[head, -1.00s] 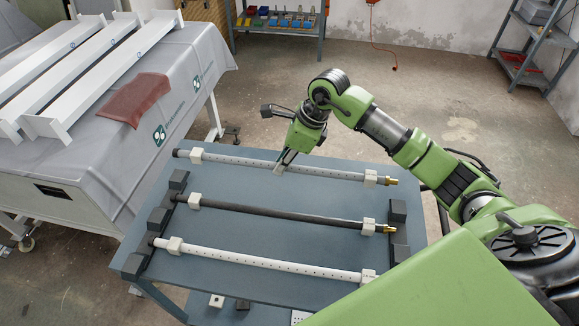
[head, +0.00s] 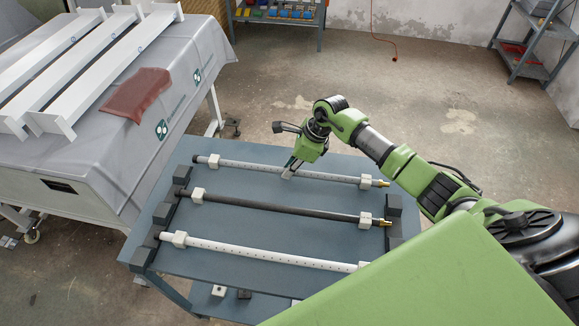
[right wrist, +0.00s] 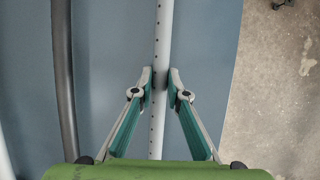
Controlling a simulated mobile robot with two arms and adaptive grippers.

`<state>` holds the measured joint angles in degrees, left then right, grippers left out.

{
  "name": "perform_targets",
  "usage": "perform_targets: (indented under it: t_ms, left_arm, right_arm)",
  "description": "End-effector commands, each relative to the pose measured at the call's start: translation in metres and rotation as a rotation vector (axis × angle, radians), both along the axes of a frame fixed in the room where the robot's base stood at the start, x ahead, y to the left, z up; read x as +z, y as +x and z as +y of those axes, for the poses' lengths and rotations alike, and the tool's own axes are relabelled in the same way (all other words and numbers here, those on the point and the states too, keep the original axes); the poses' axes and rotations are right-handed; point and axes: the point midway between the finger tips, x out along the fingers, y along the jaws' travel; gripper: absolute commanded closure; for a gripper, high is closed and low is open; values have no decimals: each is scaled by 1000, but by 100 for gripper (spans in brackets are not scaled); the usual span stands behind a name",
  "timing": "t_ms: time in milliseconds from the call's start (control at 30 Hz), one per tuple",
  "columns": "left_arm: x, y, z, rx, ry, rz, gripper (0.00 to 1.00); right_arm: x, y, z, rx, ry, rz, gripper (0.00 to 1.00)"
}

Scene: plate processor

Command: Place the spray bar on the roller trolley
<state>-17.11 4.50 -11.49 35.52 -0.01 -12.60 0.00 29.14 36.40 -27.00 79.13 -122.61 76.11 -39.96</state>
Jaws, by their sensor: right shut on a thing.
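A pale grey, perforated spray bar (head: 330,176) with white collars and a brass right end lies across the far side of the blue-grey trolley top (head: 270,245). In the right wrist view the fingers (right wrist: 160,78) close on both sides of the bar (right wrist: 156,130). I cannot tell whether the bar is clear of the surface. A dark bar (head: 280,207) and a white perforated bar (head: 265,252) lie nearer, between black end blocks (head: 163,212). My left gripper is out of view.
A cloth-covered wheeled bench (head: 110,165) with white beams and a red-brown cloth (head: 137,95) stands at the left. Shelves (head: 535,40) stand at the back right. The floor behind the trolley is open.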

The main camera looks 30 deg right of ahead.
Motion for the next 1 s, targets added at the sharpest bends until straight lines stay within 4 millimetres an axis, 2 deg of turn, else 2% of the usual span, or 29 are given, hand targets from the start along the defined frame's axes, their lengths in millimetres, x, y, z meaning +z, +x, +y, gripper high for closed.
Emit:
perform_targets:
  t_ms: [67,100,167,467,633,767,1000]
  left_arm:
    - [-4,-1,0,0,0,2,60]
    - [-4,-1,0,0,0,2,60]
    - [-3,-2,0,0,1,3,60]
    - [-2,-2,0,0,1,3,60]
    - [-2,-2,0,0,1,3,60]
    - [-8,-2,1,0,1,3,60]
    - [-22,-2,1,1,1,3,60]
  right_arm:
    - [-2,1,0,0,0,-1,100]
    - [-3,0,0,0,0,0,83]
    - [-2,0,0,0,0,0,69]
    - [-2,0,0,0,0,0,69]
    - [5,0,-2,-1,-1,-1,69]
    - [24,-5,-10,0,-4,-4,69]
    - [73,-17,-26,-1,-2,-5,69]
